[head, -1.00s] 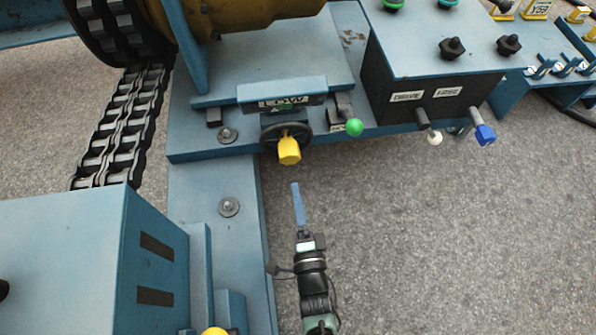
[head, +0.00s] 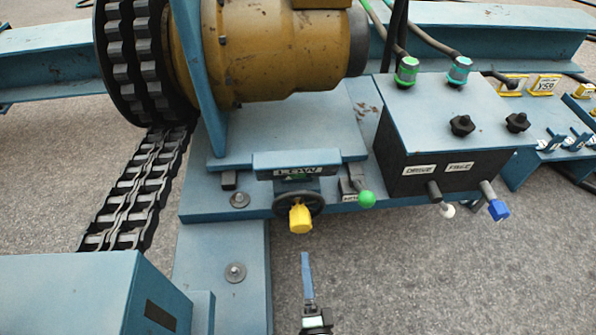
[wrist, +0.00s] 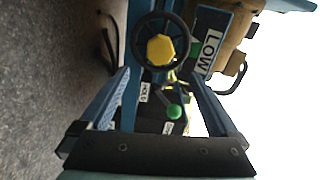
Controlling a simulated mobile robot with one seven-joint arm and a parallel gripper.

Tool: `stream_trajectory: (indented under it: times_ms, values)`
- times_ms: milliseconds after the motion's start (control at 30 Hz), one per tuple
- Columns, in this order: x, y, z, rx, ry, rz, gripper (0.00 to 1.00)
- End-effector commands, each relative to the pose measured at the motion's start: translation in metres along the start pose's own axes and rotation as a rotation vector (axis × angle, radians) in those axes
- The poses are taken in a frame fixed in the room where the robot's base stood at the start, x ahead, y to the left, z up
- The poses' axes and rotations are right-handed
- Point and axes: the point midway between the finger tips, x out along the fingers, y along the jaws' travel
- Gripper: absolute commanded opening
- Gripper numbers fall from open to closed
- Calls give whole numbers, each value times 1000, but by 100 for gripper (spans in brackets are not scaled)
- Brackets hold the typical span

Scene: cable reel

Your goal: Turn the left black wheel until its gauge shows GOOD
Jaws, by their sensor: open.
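A black wheel (head: 318,203) with a yellow hub knob (head: 300,218) is on the front edge of the blue frame in the head view. The gauge (head: 297,171) just above it reads LOW. In the wrist view the wheel (wrist: 139,31) is ahead, around its yellow knob (wrist: 160,48), and the gauge (wrist: 209,50) reads LOW, turned sideways. My gripper (head: 306,262) is in front of and below the wheel in the head view, seen edge-on. In the wrist view my gripper (wrist: 160,75) is open and empty, its blue fingers spread toward the wheel; no contact is visible.
A green-knobbed lever (head: 366,199) sits close right of the wheel. A control box (head: 440,120) with white-tipped (head: 447,210) and blue-tipped (head: 498,209) levers is further right. A blue box (head: 70,295) is at lower left. Grey ground is open right of my gripper.

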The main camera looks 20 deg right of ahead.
Motion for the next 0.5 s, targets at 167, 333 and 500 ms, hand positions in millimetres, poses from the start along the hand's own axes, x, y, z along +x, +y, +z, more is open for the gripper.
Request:
stream_trajectory:
  times_ms: [167,333,500]
  values:
    - [0,0,0,-3,0,0,91]
    - [0,2,0,-132,0,-1,91]
    - [-1,3,1,-487,1,-1,91]
